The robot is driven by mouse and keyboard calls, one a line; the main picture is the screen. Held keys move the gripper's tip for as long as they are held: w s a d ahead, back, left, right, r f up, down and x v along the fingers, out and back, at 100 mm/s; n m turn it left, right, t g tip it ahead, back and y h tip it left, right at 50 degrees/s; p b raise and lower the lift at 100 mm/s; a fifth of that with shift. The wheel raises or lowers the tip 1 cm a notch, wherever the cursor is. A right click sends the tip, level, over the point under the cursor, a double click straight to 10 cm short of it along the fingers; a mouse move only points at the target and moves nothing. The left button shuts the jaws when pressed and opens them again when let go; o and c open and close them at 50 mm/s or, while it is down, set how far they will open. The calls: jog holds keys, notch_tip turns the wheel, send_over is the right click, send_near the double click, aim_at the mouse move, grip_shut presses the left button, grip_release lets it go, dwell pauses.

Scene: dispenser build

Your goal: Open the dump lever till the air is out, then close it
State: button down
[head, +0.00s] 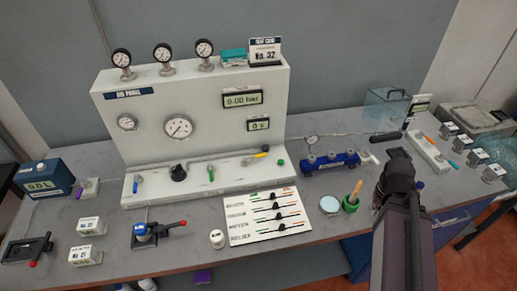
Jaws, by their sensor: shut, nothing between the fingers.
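The white air panel (215,115) stands at the back of the bench. Its upper display (242,99) seems to read 0.00 bar, and a round dial (178,127) sits left of it. Small levers with a blue handle (137,183), a green handle (210,173) and a yellow handle (261,154) stand along its base ledge. No label shows which one is the dump lever. My gripper (399,155) is at the right, over the bench and well away from these levers. It is shut and empty; its fingertips are small and dark here.
A slider card (264,217) and a red-handled clamp (150,236) are in front. A clear box (385,108) stands behind my gripper.

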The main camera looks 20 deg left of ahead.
notch_tip(320, 180, up, 6)
jog(key=n+t+y+p, duration=0.2)
jog(key=n+t+p, duration=0.1)
jog(key=n+p, duration=0.3)
send_over(255, 156)
jog(key=d+b, duration=0.1)
jog(key=d, duration=0.2)
jog(key=shift+n, duration=0.3)
jog(key=shift+w+d+f, duration=0.1)
jog(key=shift+w+f, duration=0.05)
jog(key=b+x, duration=0.9)
jog(key=shift+w+f, duration=0.2)
jog(key=shift+w, duration=0.05)
